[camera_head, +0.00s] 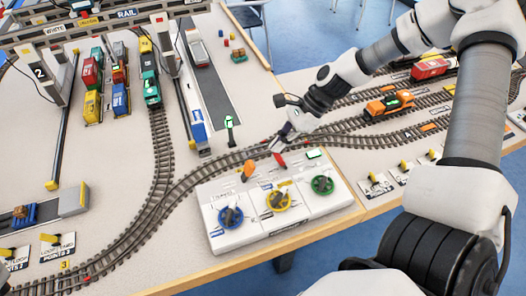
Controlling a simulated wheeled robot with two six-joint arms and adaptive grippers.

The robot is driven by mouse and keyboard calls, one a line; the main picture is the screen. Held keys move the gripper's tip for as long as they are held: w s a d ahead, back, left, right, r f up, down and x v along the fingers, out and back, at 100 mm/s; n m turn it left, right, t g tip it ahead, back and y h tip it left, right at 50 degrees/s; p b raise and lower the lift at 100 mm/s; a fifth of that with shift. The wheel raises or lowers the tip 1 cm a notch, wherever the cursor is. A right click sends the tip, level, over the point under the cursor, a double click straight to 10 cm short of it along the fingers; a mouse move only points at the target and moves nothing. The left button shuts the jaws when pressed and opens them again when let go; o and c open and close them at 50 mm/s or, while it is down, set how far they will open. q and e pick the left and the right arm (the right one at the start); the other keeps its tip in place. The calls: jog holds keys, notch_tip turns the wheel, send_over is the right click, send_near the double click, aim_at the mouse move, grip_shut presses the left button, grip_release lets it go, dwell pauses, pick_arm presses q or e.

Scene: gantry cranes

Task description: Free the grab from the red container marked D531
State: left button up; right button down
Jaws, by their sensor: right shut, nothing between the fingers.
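A red container-like block (91,72) stands on the left track under the gantry crane (100,27); I cannot read any D531 marking on it. A grab holding a container cannot be made out at this size. My left gripper is out of view.
Several coloured wagons stand on the left tracks, including a green one (151,88). An orange locomotive (388,104) and a red vehicle (430,68) stand on the right tracks under my right arm. Small yellow levers (375,178) line the right front edge.

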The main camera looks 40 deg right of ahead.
aim_at(247, 172)
jog(key=b+x, duration=0.4)
jog(key=x, duration=0.3)
jog(key=shift+d+f, duration=0.1)
jog(key=shift+d, duration=0.05)
jog(key=shift+w+a+b, duration=0.1)
jog(key=shift+a+b, duration=0.1)
jog(key=shift+b, duration=0.1)
